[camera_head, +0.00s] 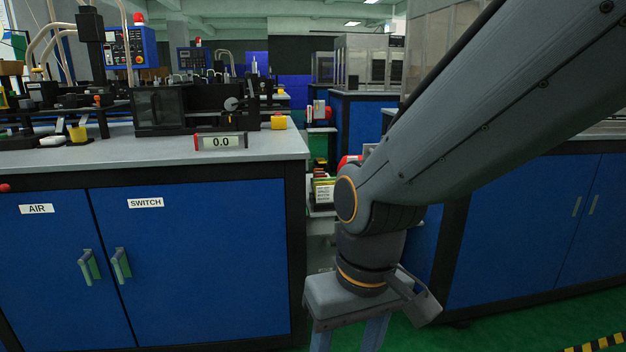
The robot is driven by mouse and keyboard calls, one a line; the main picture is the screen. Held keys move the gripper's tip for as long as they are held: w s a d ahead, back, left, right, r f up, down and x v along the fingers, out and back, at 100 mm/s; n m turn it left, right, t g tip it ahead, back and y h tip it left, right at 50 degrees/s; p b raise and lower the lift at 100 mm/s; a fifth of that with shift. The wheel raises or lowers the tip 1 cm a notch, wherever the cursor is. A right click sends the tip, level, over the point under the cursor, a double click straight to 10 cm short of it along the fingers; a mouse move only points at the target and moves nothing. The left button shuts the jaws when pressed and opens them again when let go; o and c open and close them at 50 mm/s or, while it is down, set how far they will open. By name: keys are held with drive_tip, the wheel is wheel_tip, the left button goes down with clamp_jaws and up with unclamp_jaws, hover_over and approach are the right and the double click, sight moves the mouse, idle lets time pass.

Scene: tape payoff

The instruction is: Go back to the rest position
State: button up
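My arm reaches in from the upper right, and my gripper (348,338) hangs down at the bottom centre. Its two bluish fingers stand apart with a gap between them, and nothing shows in the gap. The fingertips are cut off by the bottom edge of the picture. The gripper is in front of the opening between two blue-doored benches, to the right of the left bench (230,159). It appears apart from the benches.
Labelled boxes (324,190) stand on a low surface behind my arm. A right bench (510,235) stands behind my arm. Green floor (480,338) shows at lower right.

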drive_tip(key=s+d+r+m+p, duration=0.1)
drive_tip(key=d+r+m+p, duration=0.1)
drive_tip(key=d+r+p, duration=0.5)
drive_tip(key=s+d+r+m+h+p, duration=0.1)
drive_tip(key=d+r+m+p, duration=0.1)
drive_tip(key=d+r+p, duration=0.6)
wheel_tip(320, 180, up, 4)
drive_tip(key=p, duration=0.8)
drive_tip(key=shift+p, duration=0.35)
idle(0.9)
